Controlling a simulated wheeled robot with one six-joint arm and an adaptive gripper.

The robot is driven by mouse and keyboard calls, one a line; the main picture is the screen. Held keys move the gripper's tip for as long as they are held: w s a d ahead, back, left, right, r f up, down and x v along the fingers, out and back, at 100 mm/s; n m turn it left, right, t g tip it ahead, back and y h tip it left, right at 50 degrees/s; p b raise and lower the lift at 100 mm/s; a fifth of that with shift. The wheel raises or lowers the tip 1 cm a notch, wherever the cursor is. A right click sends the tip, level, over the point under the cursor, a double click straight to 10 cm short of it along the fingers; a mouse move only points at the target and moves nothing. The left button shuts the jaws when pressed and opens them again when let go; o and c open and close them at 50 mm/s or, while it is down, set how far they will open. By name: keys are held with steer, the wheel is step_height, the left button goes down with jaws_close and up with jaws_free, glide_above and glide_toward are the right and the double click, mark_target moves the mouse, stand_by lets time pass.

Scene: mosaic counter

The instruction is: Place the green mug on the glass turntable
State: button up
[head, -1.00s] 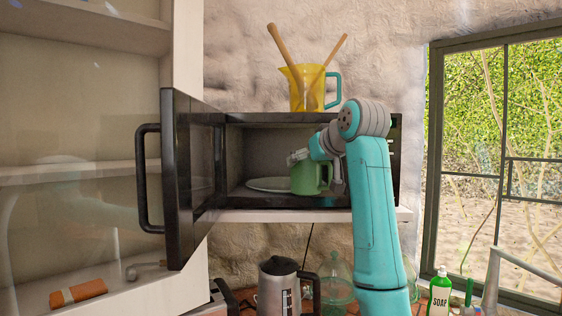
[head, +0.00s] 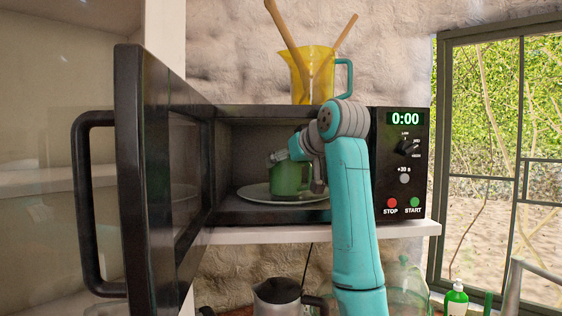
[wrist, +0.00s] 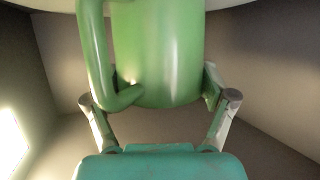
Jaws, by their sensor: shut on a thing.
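The green mug (head: 287,180) is inside the open microwave, upright, over the glass turntable (head: 254,193). I cannot tell whether its base touches the plate. My gripper (head: 283,157) reaches in from the right and is shut on the mug near its top. In the wrist view the mug (wrist: 160,55) fills the upper middle between the two fingers of my gripper (wrist: 160,98), with its handle on the left. The pale turntable edge (wrist: 250,3) shows at the top of that view.
The microwave door (head: 165,170) stands open on the left with its long black handle. A yellow jug (head: 313,75) with wooden utensils stands on top of the microwave. A steel kettle (head: 278,300) and a green soap bottle (head: 456,298) are below the shelf.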

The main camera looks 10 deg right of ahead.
steer(key=shift+s+r, duration=0.1)
steer(key=shift+s, duration=0.1)
steer(key=o, duration=1.6)
steer(key=shift+s+d+r, duration=0.1)
steer(key=shift+s+r, duration=0.05)
steer(key=shift+s, duration=0.2)
steer(key=s+d, duration=0.3)
steer(key=s, duration=0.9)
